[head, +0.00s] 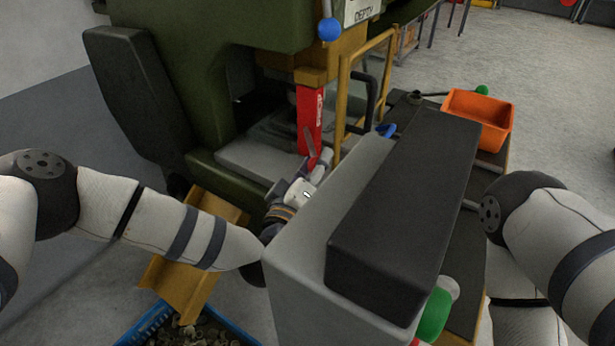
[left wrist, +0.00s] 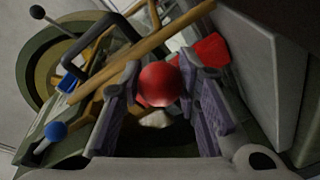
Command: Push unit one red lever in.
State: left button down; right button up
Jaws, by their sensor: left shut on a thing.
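The red lever's round knob (left wrist: 160,84) is between the fingers of my left gripper (left wrist: 160,95) in the left wrist view. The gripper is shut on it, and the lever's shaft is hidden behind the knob. In the head view my left gripper (head: 318,164) is in front of the green press (head: 220,60), just below a red upright block (head: 309,115). A little red shows at its fingertips. My right arm shows at the right edge, but its gripper is out of view.
A grey housing with a dark top (head: 405,215) stands close to the right of my left gripper. A yellow guard rail (head: 344,100) rises behind the gripper. An orange bin (head: 478,118) is at the right back. A yellow chute (head: 185,262) leads to a blue crate (head: 150,322).

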pick_arm(q)
jog(key=shift+r, duration=0.1)
jog(key=c, duration=1.4)
grip_release()
jog(key=shift+w+d, duration=0.1)
jog(key=shift+o, duration=1.1)
jog(key=shift+w+d, duration=0.1)
jog(key=v, duration=1.2)
